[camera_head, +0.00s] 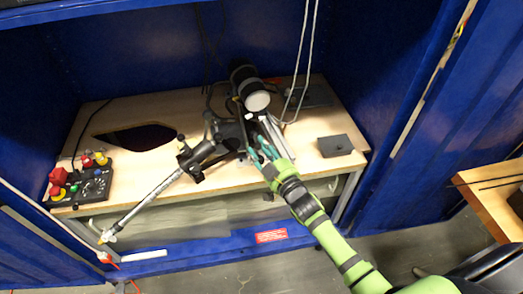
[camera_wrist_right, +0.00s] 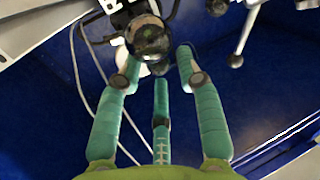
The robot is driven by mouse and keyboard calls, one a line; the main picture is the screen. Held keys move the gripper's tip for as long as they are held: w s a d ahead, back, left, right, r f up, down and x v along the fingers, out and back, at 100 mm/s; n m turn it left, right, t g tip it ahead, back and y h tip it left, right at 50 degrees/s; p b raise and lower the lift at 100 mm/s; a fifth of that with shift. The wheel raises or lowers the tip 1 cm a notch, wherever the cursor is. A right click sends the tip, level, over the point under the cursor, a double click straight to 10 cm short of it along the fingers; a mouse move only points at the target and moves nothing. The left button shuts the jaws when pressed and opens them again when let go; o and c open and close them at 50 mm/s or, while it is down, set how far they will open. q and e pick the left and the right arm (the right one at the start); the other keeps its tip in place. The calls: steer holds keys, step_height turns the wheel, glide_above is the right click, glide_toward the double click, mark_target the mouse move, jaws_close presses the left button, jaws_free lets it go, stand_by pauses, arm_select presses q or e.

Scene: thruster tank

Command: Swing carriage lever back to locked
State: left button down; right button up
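The carriage is part of a black mechanism (camera_head: 220,132) on the wooden bench top. My right gripper (camera_head: 256,155), with teal fingers, reaches in from the lower right at the mechanism's right side. In the wrist view my right gripper (camera_wrist_right: 160,65) has its fingers spread apart, with a dark round part (camera_wrist_right: 148,38) beyond or between the tips; I cannot tell whether they touch. A thin metal rod with a dark ball end (camera_wrist_right: 236,60) shows at the upper right there. I cannot tell which part is the carriage lever; the fingers hide some of the mechanism. My left gripper is out of view.
A black cylinder with a pale end (camera_head: 257,101) stands above the mechanism. A long silver bar (camera_head: 145,204) slants past the front edge. A control box (camera_head: 88,187) sits left, a small black box (camera_head: 335,146) right. Blue walls (camera_head: 380,60) enclose the bench; cables hang behind.

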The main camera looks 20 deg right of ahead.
steer(key=shift+s+f, duration=0.1)
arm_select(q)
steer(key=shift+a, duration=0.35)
arm_select(e)
steer(key=s+d, duration=0.2)
steer(key=s, duration=0.9)
steer(key=shift+s, duration=0.35)
steer(key=shift+d, duration=0.2)
